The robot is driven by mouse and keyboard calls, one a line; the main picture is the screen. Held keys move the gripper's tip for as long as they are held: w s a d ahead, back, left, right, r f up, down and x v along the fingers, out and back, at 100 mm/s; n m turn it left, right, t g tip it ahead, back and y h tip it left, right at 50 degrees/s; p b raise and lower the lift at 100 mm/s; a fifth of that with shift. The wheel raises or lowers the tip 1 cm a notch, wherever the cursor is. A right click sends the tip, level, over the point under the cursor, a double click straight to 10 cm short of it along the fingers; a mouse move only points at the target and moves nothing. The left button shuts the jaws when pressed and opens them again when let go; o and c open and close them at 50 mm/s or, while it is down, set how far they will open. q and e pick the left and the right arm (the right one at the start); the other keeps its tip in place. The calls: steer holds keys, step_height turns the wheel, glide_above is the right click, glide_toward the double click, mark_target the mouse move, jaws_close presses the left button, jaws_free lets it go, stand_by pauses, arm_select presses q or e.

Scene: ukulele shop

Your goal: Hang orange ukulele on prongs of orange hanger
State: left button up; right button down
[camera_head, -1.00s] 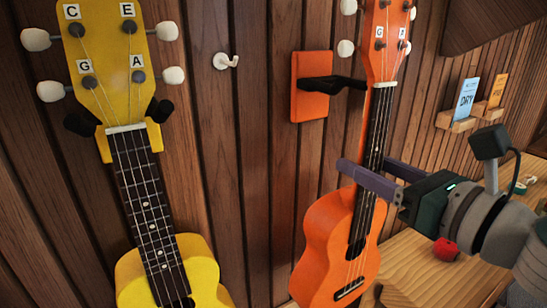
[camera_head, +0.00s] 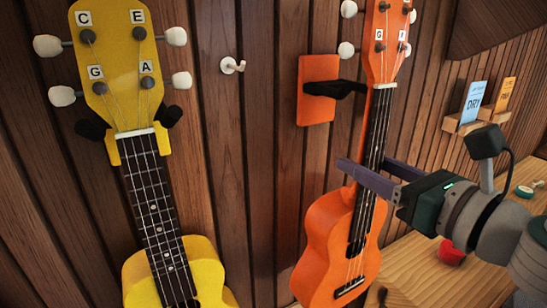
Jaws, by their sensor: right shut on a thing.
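The orange ukulele (camera_head: 335,235) is upright in front of the wall, its head at the top of the view. My right gripper (camera_head: 368,172) is shut on its neck, just above the body. The orange hanger (camera_head: 313,108) is a plate on the wall with black prongs (camera_head: 340,88) that reach right, toward the neck below the head. The head and neck hide the prong ends, so I cannot tell whether they are around the neck or behind it. My left gripper is not in view.
A yellow ukulele (camera_head: 180,268) hangs on black prongs at the left. A small white hook (camera_head: 232,65) is on the wall between the ukuleles. At the right are a wooden bench (camera_head: 425,262), a red round object (camera_head: 451,254) and a wall holder (camera_head: 470,123) with cards.

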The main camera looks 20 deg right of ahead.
mark_target(340, 190)
steer(key=shift+w+a+r, duration=0.1)
steer(key=shift+w+a, duration=0.05)
steer(key=shift+w, duration=2.2)
steer(key=shift+f+b, duration=1.1)
steer(key=shift+f, duration=0.05)
steer(key=c, duration=0.7)
jaws_free()
steer(key=o, duration=0.5)
steer(key=shift+c, duration=0.2)
steer(key=shift+s, duration=0.15)
